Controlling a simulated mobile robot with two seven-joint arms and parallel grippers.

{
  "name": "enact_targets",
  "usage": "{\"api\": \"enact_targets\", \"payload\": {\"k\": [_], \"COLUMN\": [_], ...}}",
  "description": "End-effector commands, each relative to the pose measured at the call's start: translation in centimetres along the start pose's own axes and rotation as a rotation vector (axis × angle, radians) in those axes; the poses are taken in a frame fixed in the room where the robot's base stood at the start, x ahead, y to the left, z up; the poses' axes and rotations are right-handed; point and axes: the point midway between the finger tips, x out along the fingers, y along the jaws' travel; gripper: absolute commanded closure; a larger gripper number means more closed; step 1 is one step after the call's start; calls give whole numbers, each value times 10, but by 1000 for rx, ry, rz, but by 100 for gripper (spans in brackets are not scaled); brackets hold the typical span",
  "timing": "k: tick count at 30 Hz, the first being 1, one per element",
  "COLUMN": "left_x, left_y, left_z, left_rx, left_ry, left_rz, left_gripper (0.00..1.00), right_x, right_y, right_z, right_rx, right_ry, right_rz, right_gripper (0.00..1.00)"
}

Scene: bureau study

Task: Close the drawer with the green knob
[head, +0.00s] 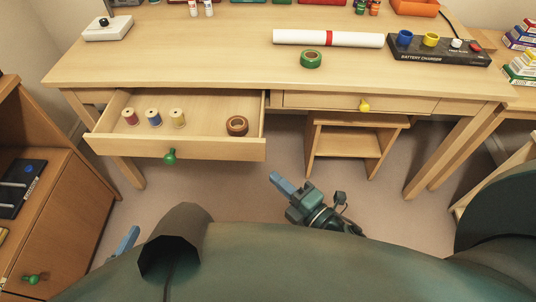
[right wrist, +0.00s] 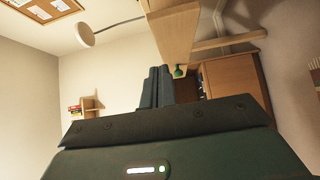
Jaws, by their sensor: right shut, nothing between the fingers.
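The drawer with the green knob (head: 169,157) is the left drawer (head: 200,149) of the wooden desk, and it stands pulled out. Inside it lie spools of thread (head: 153,118) and a brown tape roll (head: 237,126). My right gripper (head: 282,184) is shut and empty, below and to the right of the drawer front, apart from it. In the right wrist view its fingers (right wrist: 157,88) are together, with the green knob (right wrist: 180,71) just beyond them to the right. My left gripper (head: 128,240) shows only a blue finger part at lower left; the rest is hidden.
The desk's right drawer with a yellow knob (head: 365,105) is shut. A small stool (head: 350,120) stands under the desk. A wooden cabinet (head: 72,220) with another green knob (head: 33,279) is at the left. The floor before the open drawer is clear.

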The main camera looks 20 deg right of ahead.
Motion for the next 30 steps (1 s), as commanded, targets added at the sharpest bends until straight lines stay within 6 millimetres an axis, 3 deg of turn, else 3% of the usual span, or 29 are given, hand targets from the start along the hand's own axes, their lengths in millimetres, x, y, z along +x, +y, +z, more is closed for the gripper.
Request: {"api": "enact_targets", "payload": {"k": [6,12,30], "left_x": [0,1,1], "left_y": [0,0,1], "left_z": [0,1,1], "left_rx": [-1,-2,-3], "left_ry": [-4,-6,-8], "left_rz": [1,1,2], "left_gripper": [22,22,22], "right_x": [49,71,80], "right_y": [1,0,0], "right_z": [0,19,29], "right_rx": [1,0,3], "right_ry": [0,-1,-2], "right_rz": [3,-1,-1], "right_gripper": [100,100,100]}}
